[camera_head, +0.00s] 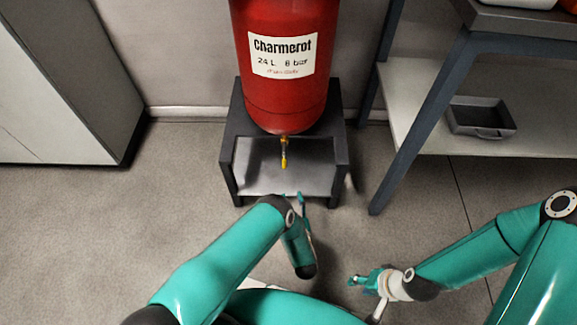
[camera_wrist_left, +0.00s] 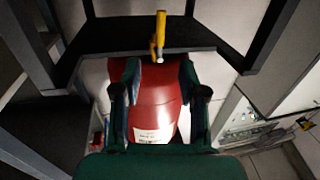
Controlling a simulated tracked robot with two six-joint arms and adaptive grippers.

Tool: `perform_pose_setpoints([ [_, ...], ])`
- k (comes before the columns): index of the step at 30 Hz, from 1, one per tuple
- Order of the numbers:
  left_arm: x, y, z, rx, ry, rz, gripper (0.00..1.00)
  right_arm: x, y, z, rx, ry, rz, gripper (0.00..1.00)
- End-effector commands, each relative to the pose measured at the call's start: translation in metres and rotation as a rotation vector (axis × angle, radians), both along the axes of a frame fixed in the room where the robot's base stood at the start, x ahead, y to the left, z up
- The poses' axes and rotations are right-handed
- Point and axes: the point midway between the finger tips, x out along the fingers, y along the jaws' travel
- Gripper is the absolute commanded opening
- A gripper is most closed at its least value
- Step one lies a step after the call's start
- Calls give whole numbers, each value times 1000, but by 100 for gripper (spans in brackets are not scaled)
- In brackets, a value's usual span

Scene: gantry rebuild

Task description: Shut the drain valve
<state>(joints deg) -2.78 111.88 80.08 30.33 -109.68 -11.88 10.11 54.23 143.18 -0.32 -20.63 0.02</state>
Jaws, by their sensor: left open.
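The drain valve (camera_head: 284,152) hangs from the underside of a red tank (camera_head: 282,88). It is a small brass fitting with a yellow lever, and the lever looks close to vertical in the head view. In the left wrist view the yellow lever (camera_wrist_left: 161,24) stands at the top middle, beyond the fingertips. My left gripper (camera_head: 298,199) is low in front of the stand, apart from the valve and partly hidden by my arm. Its fingers are spread and empty in the left wrist view (camera_wrist_left: 160,68). My right gripper (camera_head: 358,280) is at the lower right, far from the valve.
The tank rests on a dark stand (camera_head: 229,140) with legs around the valve and a lower shelf. A metal table (camera_head: 405,125) with a grey tray (camera_head: 482,118) on its shelf stands right. A cabinet (camera_head: 75,80) stands left. The floor between is clear.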

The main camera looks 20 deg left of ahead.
Motion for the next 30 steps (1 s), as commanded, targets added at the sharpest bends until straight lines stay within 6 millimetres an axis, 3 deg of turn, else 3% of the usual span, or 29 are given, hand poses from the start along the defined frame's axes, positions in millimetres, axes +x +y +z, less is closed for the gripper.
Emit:
perform_pose_setpoints([
  [18,110,57,-2,-1,0,0,42,0,0,-40,0,0,0,40],
  [24,132,68,-1,-1,0,-1,42,0,0,-48,0,0,0,40],
  [30,140,71,0,-1,2,-3,42,0,0,-49,0,0,0,40],
])
